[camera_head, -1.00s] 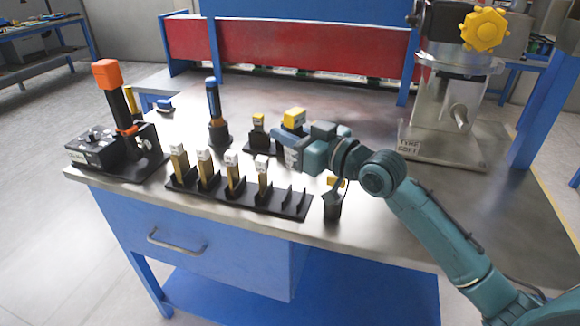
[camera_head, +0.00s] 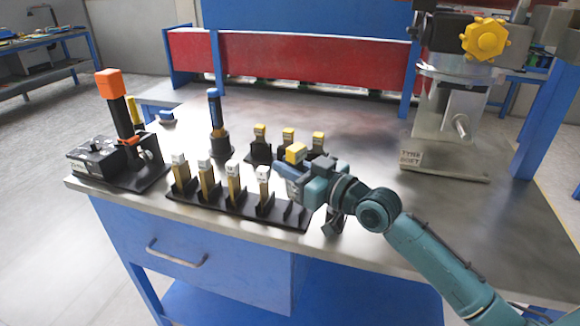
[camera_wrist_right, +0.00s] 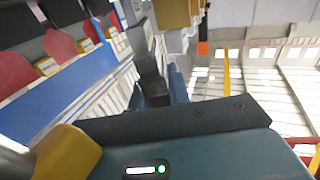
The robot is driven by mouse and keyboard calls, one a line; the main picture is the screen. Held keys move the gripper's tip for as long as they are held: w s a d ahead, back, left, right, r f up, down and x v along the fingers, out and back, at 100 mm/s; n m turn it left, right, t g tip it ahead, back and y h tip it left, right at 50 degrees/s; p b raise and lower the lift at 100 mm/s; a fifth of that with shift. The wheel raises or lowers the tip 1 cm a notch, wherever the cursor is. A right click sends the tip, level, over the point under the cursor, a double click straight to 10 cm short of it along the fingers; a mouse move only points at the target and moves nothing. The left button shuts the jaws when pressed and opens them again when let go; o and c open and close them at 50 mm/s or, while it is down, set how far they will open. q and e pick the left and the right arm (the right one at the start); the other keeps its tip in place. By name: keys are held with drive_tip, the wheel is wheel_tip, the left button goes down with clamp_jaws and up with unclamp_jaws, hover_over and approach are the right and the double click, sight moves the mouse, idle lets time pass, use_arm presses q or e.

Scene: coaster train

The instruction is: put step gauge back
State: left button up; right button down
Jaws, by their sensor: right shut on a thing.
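My right gripper (camera_head: 289,173) is shut on a yellow-capped gauge (camera_head: 296,152), which I take as the step gauge. Only its cap shows clearly; the lower part is hidden by the gripper. The gripper is at the right end of the front black rack (camera_head: 212,204), in front of the rear rack (camera_head: 262,152). In the right wrist view a yellow cap (camera_wrist_right: 68,155) shows at the lower left, by the gripper. The front rack holds several white-topped gauges (camera_head: 233,182), with empty slots at its right end. The rear rack holds three yellow-topped pieces (camera_head: 288,136). My left gripper is out of view.
A small black holder (camera_head: 333,223) stands under my right wrist, partly hidden. A blue-handled tool (camera_head: 214,108) stands upright behind the front rack. A black device with an orange-topped post (camera_head: 110,84) is at the left. A metal machine (camera_head: 447,125) stands at the right.

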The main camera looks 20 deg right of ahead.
drive_tip(key=shift+a+f, duration=0.1)
drive_tip(key=shift+f, duration=0.4)
drive_tip(key=c, duration=1.3)
unclamp_jaws()
drive_tip(key=shift+s+f, duration=0.1)
drive_tip(key=shift+f, duration=0.15)
drive_tip(key=shift+r, duration=0.2)
drive_tip(key=shift+r+b+v, duration=0.1)
drive_tip(key=shift+r+v, duration=0.2)
drive_tip(key=shift+v, duration=1.65)
drive_tip(key=shift+r+b+v, duration=0.1)
drive_tip(key=shift+r+v, duration=0.15)
drive_tip(key=shift+v, duration=1.75)
drive_tip(key=shift+r+b+v, duration=0.1)
drive_tip(key=shift+r+v, duration=0.2)
drive_tip(key=shift+v, duration=1.65)
